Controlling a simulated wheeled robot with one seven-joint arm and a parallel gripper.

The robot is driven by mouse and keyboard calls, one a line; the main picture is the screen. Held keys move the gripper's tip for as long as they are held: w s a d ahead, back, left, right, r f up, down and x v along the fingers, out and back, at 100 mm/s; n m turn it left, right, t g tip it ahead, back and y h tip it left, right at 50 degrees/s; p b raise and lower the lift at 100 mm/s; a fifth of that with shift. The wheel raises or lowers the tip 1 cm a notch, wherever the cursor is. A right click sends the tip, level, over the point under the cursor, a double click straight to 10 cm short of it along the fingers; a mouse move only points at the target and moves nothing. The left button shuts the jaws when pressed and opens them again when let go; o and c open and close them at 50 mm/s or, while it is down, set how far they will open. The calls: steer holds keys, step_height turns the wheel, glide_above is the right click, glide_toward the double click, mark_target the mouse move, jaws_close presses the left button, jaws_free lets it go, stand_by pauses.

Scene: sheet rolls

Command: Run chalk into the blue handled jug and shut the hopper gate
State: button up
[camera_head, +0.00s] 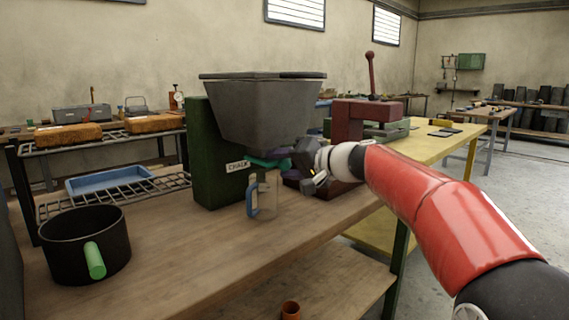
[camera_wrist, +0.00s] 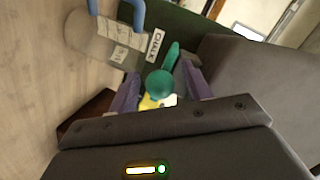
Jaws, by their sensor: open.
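The clear jug with a blue handle (camera_head: 267,198) stands upright on the wooden bench under the grey hopper (camera_head: 262,110). The jug also shows at upper left in the wrist view (camera_wrist: 100,42); I cannot tell whether any chalk is inside. The hopper is on a green stand (camera_head: 213,160) with a CHALK label (camera_head: 238,166). A teal gate handle (camera_head: 262,163) sits below the hopper, its round knob (camera_wrist: 159,83) clear in the wrist view. My gripper (camera_head: 290,176) is open, its purple fingers on either side of the knob; contact cannot be told.
A dark pot with a green handle (camera_head: 85,245) stands at the bench's left front. A red lever press (camera_head: 360,115) stands behind my arm. Bare bench top lies between pot and jug.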

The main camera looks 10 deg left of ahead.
mark_target(289, 168)
steer(key=shift+c, duration=0.4)
steer(key=shift+f, duration=0.1)
jaws_close()
steer(key=shift+s+d+f+b, duration=0.2)
steer(key=shift+d+b, duration=0.15)
steer(key=shift+b, duration=0.15)
steer(key=shift+b+v, duration=0.8)
steer(key=shift+v, duration=0.4)
jaws_free()
steer(key=shift+s+f, duration=0.1)
steer(key=shift+f, duration=0.1)
steer(key=shift+o, duration=0.4)
steer(key=shift+a+r, duration=0.1)
